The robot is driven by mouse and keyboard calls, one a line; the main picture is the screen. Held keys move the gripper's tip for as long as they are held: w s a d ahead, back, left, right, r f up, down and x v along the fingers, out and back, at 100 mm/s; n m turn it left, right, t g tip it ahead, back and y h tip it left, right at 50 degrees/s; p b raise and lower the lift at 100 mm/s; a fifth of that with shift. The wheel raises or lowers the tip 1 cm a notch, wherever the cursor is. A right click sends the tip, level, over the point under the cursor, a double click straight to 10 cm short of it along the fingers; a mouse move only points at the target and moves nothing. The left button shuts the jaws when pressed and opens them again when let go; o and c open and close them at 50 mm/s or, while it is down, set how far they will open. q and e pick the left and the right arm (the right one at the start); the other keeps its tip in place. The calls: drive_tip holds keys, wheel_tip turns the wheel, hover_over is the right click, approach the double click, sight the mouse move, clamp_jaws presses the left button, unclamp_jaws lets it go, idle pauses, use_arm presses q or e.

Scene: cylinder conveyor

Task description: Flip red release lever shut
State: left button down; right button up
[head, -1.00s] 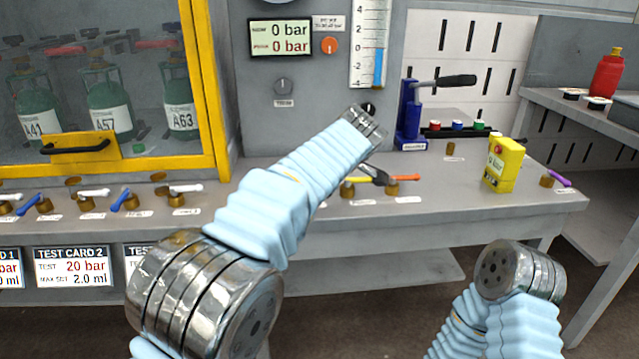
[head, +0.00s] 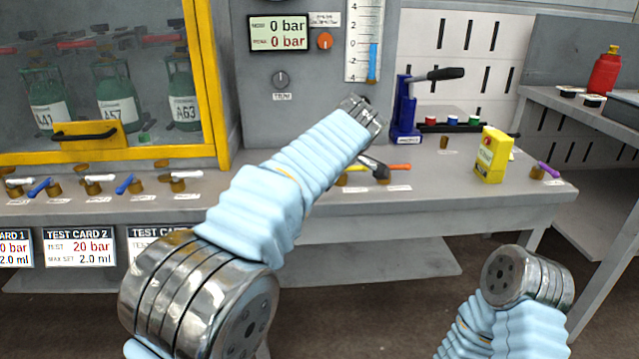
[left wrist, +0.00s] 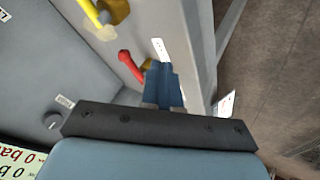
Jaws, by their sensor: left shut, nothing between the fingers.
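The red release lever (left wrist: 130,67) shows in the left wrist view on a brass valve body, beside my left gripper's fingertips. In the head view the lever (head: 400,167) looks orange-red and points right along the bench. My left gripper (left wrist: 163,85) is shut and empty, with its blue-grey fingers close to the brass body. I cannot tell whether they touch it. In the head view my left gripper (head: 374,167) is mostly hidden behind my forearm, between the yellow lever and the red one. My right arm is at the lower right, with its gripper out of view.
A yellow lever (head: 353,166) stands left of the red one. A blue press (head: 405,115) and a yellow box (head: 493,155) are on the bench to the right. Several blue and white levers line the bench at left. The display (head: 280,33) reads 0 bar.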

use_arm(q)
drive_tip(key=w+d+p+v, duration=0.1)
drive_tip(key=v, duration=0.6)
drive_tip(key=shift+s+d+r, duration=0.25)
drive_tip(key=shift+d+r, duration=0.1)
drive_tip(key=shift+d, duration=0.05)
